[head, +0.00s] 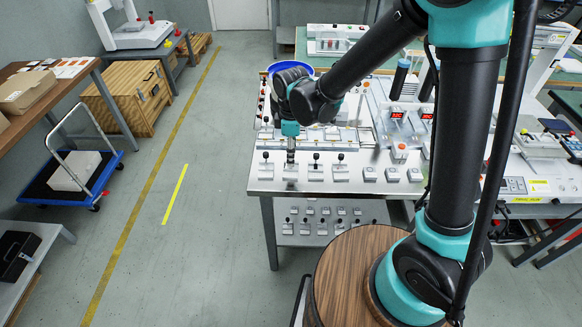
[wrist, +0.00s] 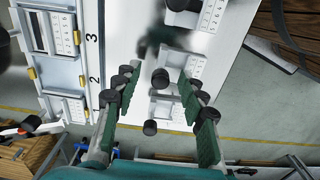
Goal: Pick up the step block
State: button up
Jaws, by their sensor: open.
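Several small white blocks with black knobs stand in a row along the front edge of the metal bench in the head view. One of them, a white stepped block (head: 290,173), lies right below my gripper (head: 290,152); no label tells which is the step block. In the wrist view my gripper (wrist: 160,82) is open, its green-padded fingers spread and pointing at the row. A white block (wrist: 168,111) with a black knob shows between the fingers. Another such block (wrist: 194,66) stands by the right fingertip, partly hidden. I cannot tell whether the fingers touch anything.
The metal bench (head: 262,187) carries a panel with numbered slots (wrist: 66,75) behind the row. Neighbouring knobbed blocks (head: 315,173) stand close to the right, another (head: 265,171) to the left. A blue bowl (head: 290,67) stands at the back.

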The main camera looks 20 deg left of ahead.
jog(key=shift+f, duration=0.35)
jog(key=shift+c, duration=0.2)
grip_shut()
jog(key=shift+r, duration=0.1)
